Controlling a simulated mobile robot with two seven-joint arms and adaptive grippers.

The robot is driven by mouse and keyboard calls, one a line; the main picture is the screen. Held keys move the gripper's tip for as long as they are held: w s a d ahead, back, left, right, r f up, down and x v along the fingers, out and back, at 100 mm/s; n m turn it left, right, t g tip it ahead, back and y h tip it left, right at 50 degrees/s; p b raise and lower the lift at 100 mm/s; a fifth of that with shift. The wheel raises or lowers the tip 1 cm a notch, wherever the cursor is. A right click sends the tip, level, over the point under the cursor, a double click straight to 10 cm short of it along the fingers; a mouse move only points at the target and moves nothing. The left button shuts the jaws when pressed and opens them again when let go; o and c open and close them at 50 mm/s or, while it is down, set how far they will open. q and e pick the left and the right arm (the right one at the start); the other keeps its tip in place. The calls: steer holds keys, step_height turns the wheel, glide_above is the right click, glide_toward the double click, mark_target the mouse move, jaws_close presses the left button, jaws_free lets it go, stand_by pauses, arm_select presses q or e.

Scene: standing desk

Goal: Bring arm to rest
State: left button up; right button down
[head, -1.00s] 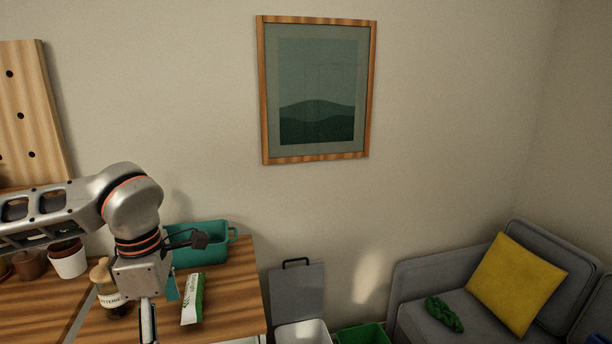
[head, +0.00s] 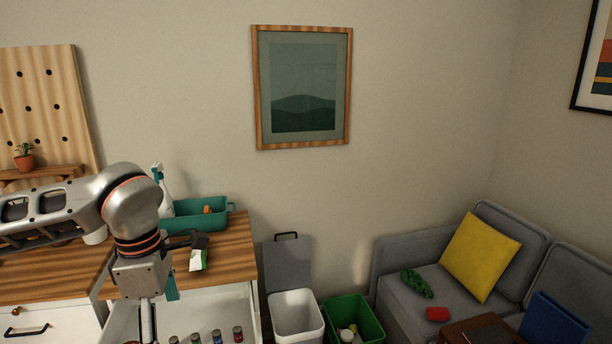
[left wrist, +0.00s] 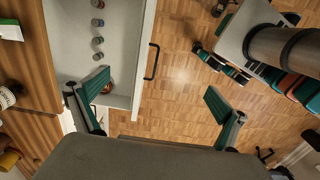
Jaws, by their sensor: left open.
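My left arm comes in from the left in the head view, bent at a silver joint with orange rings, its gripper pointing down near the desk's open drawer. My left gripper (left wrist: 158,96) is open and empty in the left wrist view. One green-padded finger is over the front part of the open drawer (left wrist: 117,60), the other over the wooden floor. In the head view most of the gripper is hidden or cut off by the lower edge. My right gripper is in neither current view.
The open white drawer holds several small jars (head: 217,337). On the wooden desk (head: 228,262) stand a teal bin (head: 205,222) and a spray bottle (head: 163,190). A white bin (head: 295,318) and a green bin (head: 360,312) stand right of the desk, by a grey sofa (head: 395,262).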

arm_select(q)
steer(key=s+d+f+g+h, duration=0.2)
steer(key=s+d+h, duration=0.25)
steer(key=d, duration=0.65)
steer(key=s+d+f+g+h, duration=0.2)
steer(key=s+d+g+h, duration=0.15)
steer(key=s+d, duration=0.45)
steer(key=d+r+n+t+h, duration=0.2)
steer(key=d+r+n+h, duration=0.55)
steer(key=d+h, duration=0.4)
steer(key=w+a+f+n+t, duration=0.2)
steer(key=w+a+n+t, duration=0.2)
steer(key=w+n+t, duration=0.85)
steer(key=w+a+f+n+t+y, duration=0.1)
steer(key=a+f+n+t+y, duration=0.75)
steer(key=f+n, duration=0.55)
steer(key=s+a+f+n+g+y, duration=0.2)
steer(key=s+a+f+n+y, duration=0.1)
steer(key=f, duration=0.5)
steer(key=s+a+f+n+g+y, duration=0.2)
steer(key=s+a+f+n, duration=0.3)
steer(key=f, duration=0.3)
steer(key=s+a+f+n+g+y, duration=0.2)
steer(key=s+a+f+n, duration=0.3)
steer(key=f, duration=0.3)
steer(key=shift+s+a+g+y, duration=0.4)
steer(key=shift+s+y, duration=0.3)
steer(key=shift+y, duration=0.1)
